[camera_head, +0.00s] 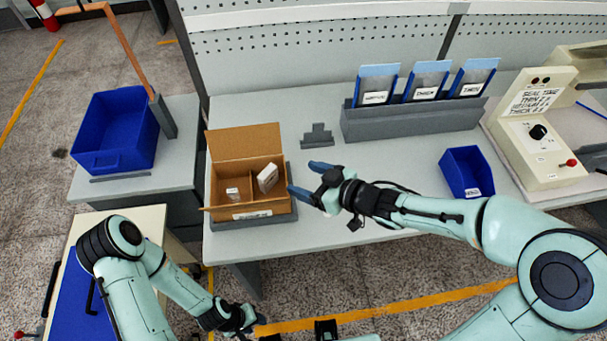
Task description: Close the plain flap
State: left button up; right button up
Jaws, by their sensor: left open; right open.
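An open brown cardboard box (262,209) sits in a grey holder (292,206) on the left part of the bench. Its large plain back flap (245,143) stands up, leaning back. A narrower flap edge (225,209) juts out along the front, with a white label on the box front. Inside, a divider separates two compartments, with a small white item (233,194) in the left and a white carton (267,177) in the right. My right gripper (308,180) is open and empty, just right of the box. My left gripper (256,321) is open, low in front of the bench.
A grey rack (415,119) with blue-backed labelled cards stands at the back. A small blue bin (466,172) and a sealing machine (535,130) are to the right. A blue tote (115,132) is on the left side table. A grey notched block (318,136) lies behind my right gripper.

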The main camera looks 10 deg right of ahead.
aim_at(226, 144)
jog(key=k+l, duration=0.35)
jog(key=l, duration=0.15)
jog(key=k+l, duration=0.35)
jog(key=l, duration=0.2)
